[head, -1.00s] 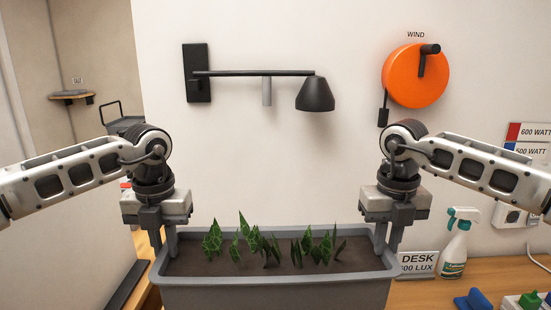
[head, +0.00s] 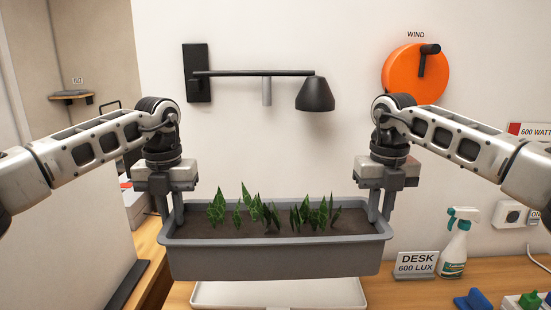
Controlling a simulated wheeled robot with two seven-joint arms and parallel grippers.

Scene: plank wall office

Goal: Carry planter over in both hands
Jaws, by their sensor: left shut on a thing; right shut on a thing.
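The planter (head: 275,262) is a long grey trough with dark soil and several green leafy plants (head: 262,208) in a row. It hangs level above the desk in the head view. My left gripper (head: 172,215) is shut on its left end wall, and my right gripper (head: 380,212) is shut on its right end wall. The fingertips inside the trough are partly hidden by the rim. A white tray (head: 280,294) shows on the desk below the planter, partly covered by it.
A black wall lamp (head: 315,95) juts out above the planter. An orange winder (head: 416,73) is on the wall at right. A spray bottle (head: 457,243), a desk sign (head: 416,264) and a blue item (head: 473,299) stand on the wooden desk (head: 405,290) at right.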

